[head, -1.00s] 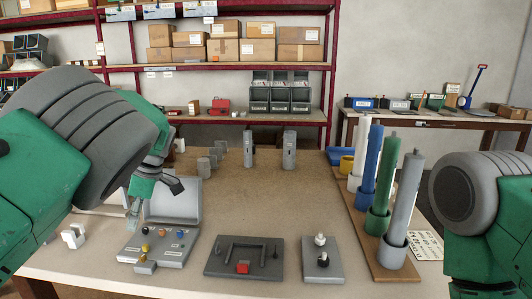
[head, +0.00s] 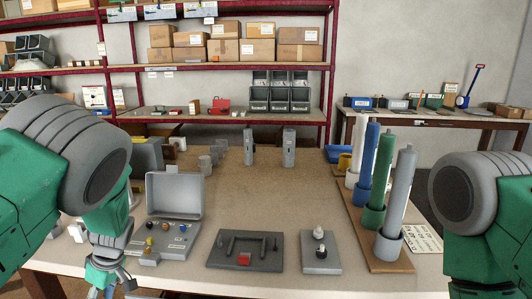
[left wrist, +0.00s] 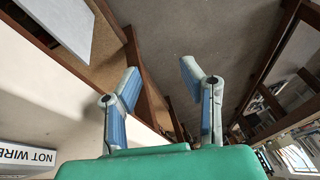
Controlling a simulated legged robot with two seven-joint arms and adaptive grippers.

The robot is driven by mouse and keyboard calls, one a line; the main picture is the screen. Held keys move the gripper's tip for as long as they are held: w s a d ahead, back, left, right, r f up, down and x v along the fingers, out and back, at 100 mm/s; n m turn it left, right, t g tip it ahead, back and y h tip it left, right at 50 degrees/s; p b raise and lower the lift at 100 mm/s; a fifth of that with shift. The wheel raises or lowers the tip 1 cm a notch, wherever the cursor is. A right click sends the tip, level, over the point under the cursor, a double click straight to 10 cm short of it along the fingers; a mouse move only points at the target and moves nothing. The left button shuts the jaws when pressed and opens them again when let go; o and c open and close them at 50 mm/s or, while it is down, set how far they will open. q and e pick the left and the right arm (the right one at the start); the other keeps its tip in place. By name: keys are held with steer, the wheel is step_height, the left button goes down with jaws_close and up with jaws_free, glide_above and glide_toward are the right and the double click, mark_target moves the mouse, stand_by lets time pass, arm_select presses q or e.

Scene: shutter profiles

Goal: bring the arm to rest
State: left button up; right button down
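My left gripper (head: 108,290) hangs at the lower left of the head view, at the table's front edge, partly cut off by the bottom of the picture. In the left wrist view the same gripper (left wrist: 160,72) is open. Its two blue-padded fingers are apart with nothing between them. My right arm shows at the right edge of the head view, but its gripper is out of the picture. A grey case (head: 173,194) with its lid raised stands to the right of my left gripper, with coloured knobs on its panel.
The table (head: 240,178) holds a grey plate with a red block (head: 244,259), a small grey plate with white knobs (head: 320,267), and a wooden rack (head: 392,262) of coloured tubes at the right. Shelves stand behind. The middle of the table is clear.

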arm_select(q)
steer(key=s+f+m, duration=0.4)
steer(key=s+f, duration=0.5)
steer(key=s, duration=0.2)
steer(key=s+d+f+m+h+b, duration=0.1)
steer(key=s+d+m, duration=0.3)
steer(key=s, duration=0.3)
steer(key=s+d+f+m+t+h+b, duration=0.1)
steer(key=s+d+f+m, duration=0.1)
steer(key=s+d+m, duration=0.2)
steer(key=s+d+f+m+h+b, duration=0.1)
steer(key=s+d+m, duration=0.3)
steer(key=s, duration=0.6)
steer(key=shift+f+t+h, duration=0.4)
steer(key=shift+f+h, duration=0.05)
steer(key=shift+h, duration=0.05)
